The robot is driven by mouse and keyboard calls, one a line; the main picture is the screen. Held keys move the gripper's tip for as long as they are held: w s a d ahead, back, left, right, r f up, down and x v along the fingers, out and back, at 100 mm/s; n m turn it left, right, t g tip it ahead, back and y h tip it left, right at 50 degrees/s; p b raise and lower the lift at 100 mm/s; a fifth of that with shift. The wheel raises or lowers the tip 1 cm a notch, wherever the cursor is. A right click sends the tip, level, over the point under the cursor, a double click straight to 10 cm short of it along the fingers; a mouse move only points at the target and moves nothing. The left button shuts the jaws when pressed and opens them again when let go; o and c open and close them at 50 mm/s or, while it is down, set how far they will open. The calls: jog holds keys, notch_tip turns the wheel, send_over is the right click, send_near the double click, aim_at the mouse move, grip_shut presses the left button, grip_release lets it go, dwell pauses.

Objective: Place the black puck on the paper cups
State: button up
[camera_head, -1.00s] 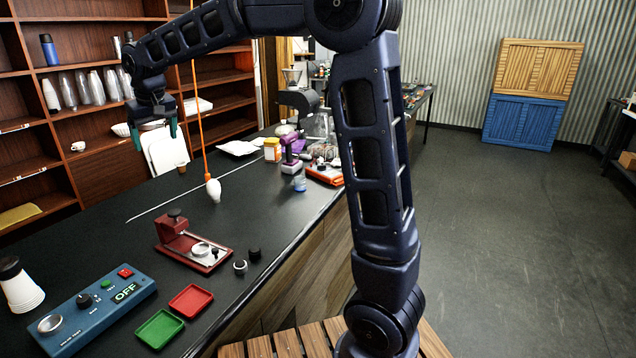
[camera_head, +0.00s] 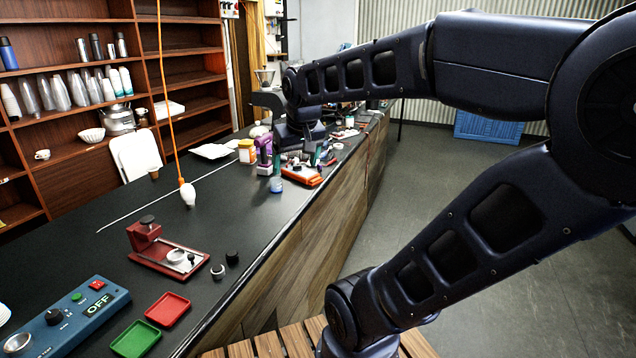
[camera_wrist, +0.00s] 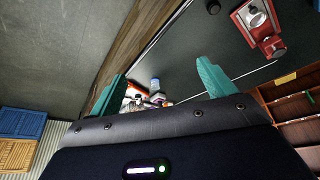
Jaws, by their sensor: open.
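Only a sliver of the white paper cups (camera_head: 3,314) shows at the left edge in the head view; their top is cut off. No black puck is visible on that sliver. A small black cylinder (camera_head: 232,257) stands on the counter beside a silver ring-shaped part (camera_head: 217,271); I cannot tell whether it is the puck. My gripper (camera_head: 298,158) is over the far right part of the counter, well away from the cups. In the wrist view its teal fingers (camera_wrist: 160,76) are spread, with nothing between them.
A red press stand (camera_head: 170,250), a blue control box reading OFF (camera_head: 75,318), and red (camera_head: 168,308) and green (camera_head: 136,340) trays occupy the near counter. A white bulb (camera_head: 187,195) hangs on an orange cord. Bottles and tools crowd the far end. The middle counter is mostly clear.

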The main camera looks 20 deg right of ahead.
jog(key=s+d+f+m, duration=0.1)
jog(key=s+d+f, duration=0.2)
jog(key=s+f, duration=0.1)
jog(key=shift+s+d, duration=0.3)
jog(key=shift+s, duration=0.6)
